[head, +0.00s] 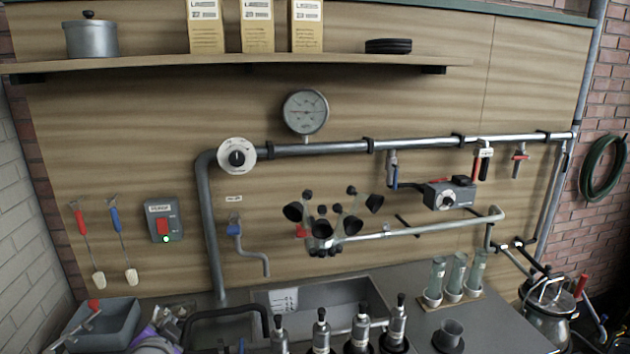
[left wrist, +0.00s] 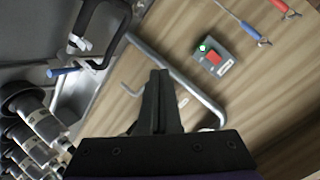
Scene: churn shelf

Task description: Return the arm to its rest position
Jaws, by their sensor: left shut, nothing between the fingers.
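My left gripper (head: 168,325) shows at the bottom left of the head view, low in front of the counter beside the grey bin, with part of my arm in purple and grey. In the left wrist view its dark fingers (left wrist: 160,78) are together with nothing between them. They point toward the wooden wall panel, and a bent grey pipe passes behind them. My right gripper is not in the head view.
A grey bin (head: 108,327) stands left of my gripper, and a sink (head: 345,297) lies right of it. Several black-topped bottles (head: 321,332) line the front. The switch box (head: 164,220) shows a green light. Glass tubes (head: 436,280) stand at right.

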